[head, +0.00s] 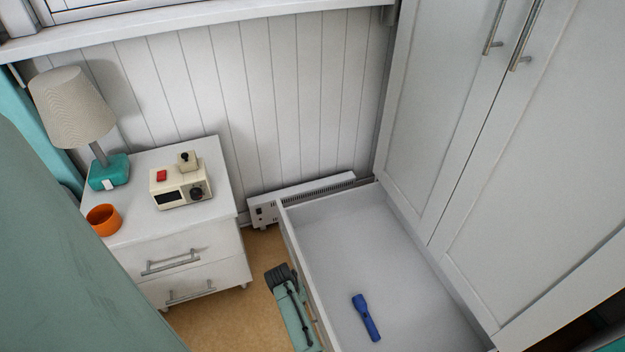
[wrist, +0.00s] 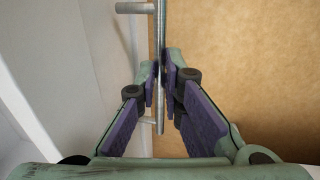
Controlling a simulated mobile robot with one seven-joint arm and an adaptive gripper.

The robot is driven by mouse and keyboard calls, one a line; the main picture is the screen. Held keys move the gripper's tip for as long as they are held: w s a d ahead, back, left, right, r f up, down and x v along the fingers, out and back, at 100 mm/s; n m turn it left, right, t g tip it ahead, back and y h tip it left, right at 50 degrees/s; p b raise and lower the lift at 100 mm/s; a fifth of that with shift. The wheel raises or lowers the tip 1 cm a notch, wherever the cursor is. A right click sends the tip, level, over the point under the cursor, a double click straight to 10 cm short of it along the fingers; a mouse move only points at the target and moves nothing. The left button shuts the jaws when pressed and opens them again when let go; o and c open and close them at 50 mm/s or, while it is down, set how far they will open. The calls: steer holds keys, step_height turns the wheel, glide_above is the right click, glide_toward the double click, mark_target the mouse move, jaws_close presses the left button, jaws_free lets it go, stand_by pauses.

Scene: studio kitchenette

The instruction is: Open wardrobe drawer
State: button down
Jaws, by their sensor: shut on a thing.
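The white wardrobe drawer (head: 370,235) is pulled out from under the tall wardrobe doors in the head view, and its inside is in plain sight. A blue flashlight (head: 366,317) lies on its floor. My gripper (head: 281,276) is at the outer side of the drawer front. In the wrist view, my gripper (wrist: 163,72) has its fingers shut around a grey metal bar handle (wrist: 160,35). The handle stands off the white drawer front (wrist: 103,60) on two posts. Much of the handle is hidden in the head view by my arm.
The wardrobe doors (head: 540,150) above the drawer are closed. A white nightstand (head: 200,244) with a lamp (head: 75,108), radio (head: 182,189) and orange cup (head: 103,220) stands left. A low heater (head: 310,197) is by the wall. Bare floor (head: 220,320) lies between nightstand and drawer.

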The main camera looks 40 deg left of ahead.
steer(key=shift+s+a+f, duration=0.1)
steer(key=shift+s+a, duration=0.3)
steer(key=shift+s, duration=0.2)
steer(key=c, duration=1.7)
jaws_free()
steer(key=r, duration=0.4)
steer(key=s+r, duration=0.1)
steer(key=r, duration=0.3)
steer(key=s+a+r, duration=0.1)
steer(key=r, duration=0.3)
steer(key=shift+a, duration=0.1)
steer(key=shift+f, duration=0.1)
